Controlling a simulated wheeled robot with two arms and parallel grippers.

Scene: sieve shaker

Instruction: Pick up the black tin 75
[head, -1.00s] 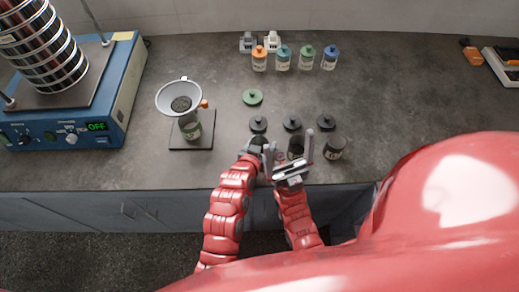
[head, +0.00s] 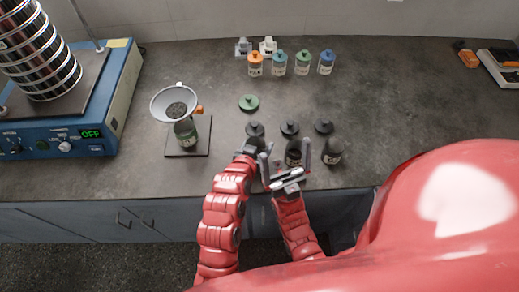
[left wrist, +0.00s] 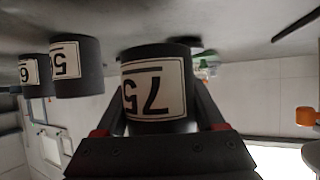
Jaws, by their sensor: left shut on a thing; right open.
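The black tin 75 (left wrist: 155,88) fills the middle of the left wrist view, its white label upside down, between the fingers of my left gripper (left wrist: 160,118). In the head view my left gripper (head: 252,152) is shut on this tin at the left end of the tin row, and mostly hides it. My right gripper (head: 286,155) is open and empty, its fingers pointing up, just in front of the middle black tin (head: 293,152).
Another black tin (head: 332,152) stands to the right. Black lids (head: 290,128) lie behind the tins, and a green lid (head: 249,103) farther back. A funnel (head: 176,103) sits over a jar on the left, near the shaker (head: 70,125).

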